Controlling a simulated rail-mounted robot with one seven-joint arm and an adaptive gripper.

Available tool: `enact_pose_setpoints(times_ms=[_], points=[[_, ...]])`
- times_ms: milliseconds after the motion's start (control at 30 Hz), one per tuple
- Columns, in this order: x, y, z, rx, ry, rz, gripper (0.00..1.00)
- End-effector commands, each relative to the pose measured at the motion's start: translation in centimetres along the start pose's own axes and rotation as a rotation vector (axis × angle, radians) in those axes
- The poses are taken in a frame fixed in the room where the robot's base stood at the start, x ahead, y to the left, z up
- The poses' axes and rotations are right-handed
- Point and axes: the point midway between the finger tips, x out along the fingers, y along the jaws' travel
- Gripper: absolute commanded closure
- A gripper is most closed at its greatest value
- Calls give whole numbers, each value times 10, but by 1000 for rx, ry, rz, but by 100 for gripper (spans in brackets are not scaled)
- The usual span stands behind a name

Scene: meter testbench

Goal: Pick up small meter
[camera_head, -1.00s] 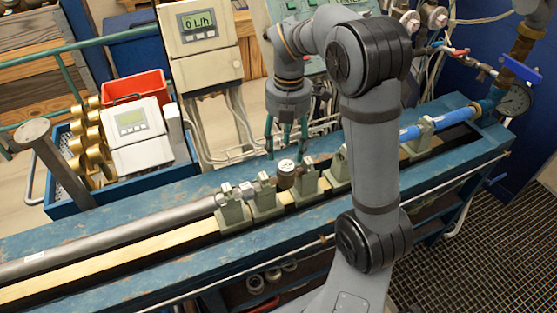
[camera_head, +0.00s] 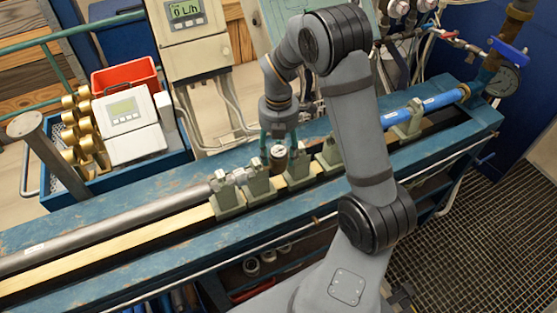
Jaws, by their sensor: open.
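The small meter (camera_head: 279,154) is a small round brass-coloured body with a white dial face. It sits on the blue bench rail between the green clamp blocks (camera_head: 260,182). My gripper (camera_head: 279,143) points down right at the meter, with its greenish fingers behind and beside it. The fingers are open. Whether they touch the meter cannot be seen, as the fingertips are partly hidden.
A silver pipe (camera_head: 120,225) lies along the bench to the left, and a blue pipe (camera_head: 425,104) to the right. A blue tray (camera_head: 60,198) with brass fittings, a red bin (camera_head: 125,78) and a white display box (camera_head: 128,125) stands at the left. A grey post (camera_head: 50,155) rises near it.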

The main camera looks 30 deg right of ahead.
Motion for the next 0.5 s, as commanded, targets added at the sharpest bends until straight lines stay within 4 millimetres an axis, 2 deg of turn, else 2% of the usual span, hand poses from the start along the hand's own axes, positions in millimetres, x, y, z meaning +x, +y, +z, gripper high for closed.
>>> enact_pose_setpoints(times_ms=[167,500], points=[[0,0,0,0,0,0,49],[0,0,0,0,0,0,69]])
